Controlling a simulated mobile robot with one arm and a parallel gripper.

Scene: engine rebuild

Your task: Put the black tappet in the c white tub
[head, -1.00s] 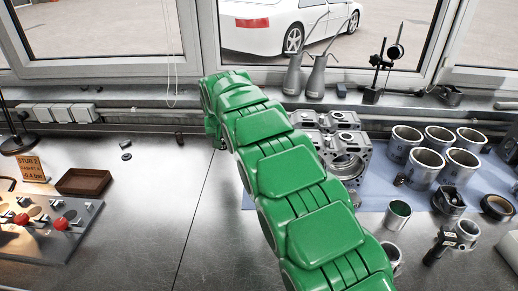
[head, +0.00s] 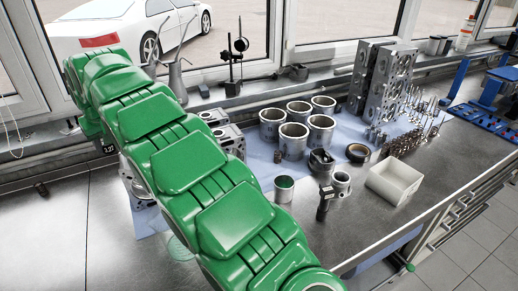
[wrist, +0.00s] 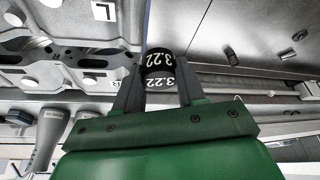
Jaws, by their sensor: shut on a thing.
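My gripper (wrist: 157,90) is shut on the black tappet (wrist: 158,62), a short black cylinder with white "3.22" markings, held between the two fingers. In the head view the tappet (head: 109,148) shows only as a small dark piece below the far end of my green arm, which hides most of the gripper. A white open tub (head: 394,184) stands on the bench to the right, near the front edge, well apart from my gripper. It looks empty; I cannot read a letter on it.
Several metal cylinder liners (head: 292,141) stand on a blue cloth mid-bench. Cylinder heads (head: 372,78) stand behind.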

